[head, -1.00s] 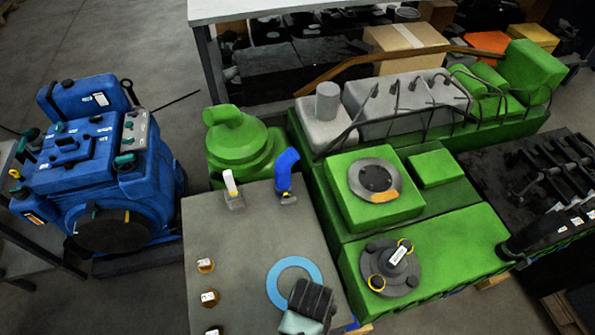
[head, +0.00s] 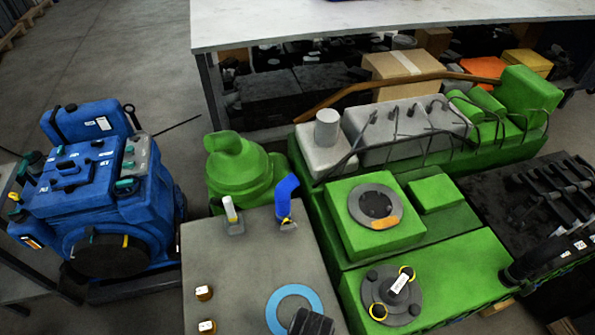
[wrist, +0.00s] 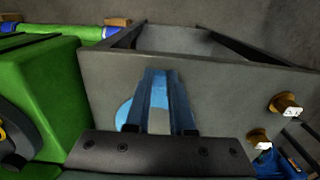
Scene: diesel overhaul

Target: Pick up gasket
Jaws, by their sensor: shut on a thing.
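The gasket is a flat light-blue ring (head: 273,309) lying at the front right of the grey table top, partly cut off by the lower edge of the head view. In the wrist view the gasket (wrist: 123,114) shows beside and between the fingers. My gripper (wrist: 168,75) reaches over the ring with its two fingers a little apart, shut on the gasket's band. The dark gripper body (head: 311,322) covers the ring's right side in the head view. The exact contact at the fingertips is hard to see.
A green engine (head: 440,265) stands close on the right, a blue engine (head: 95,205) on the left.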

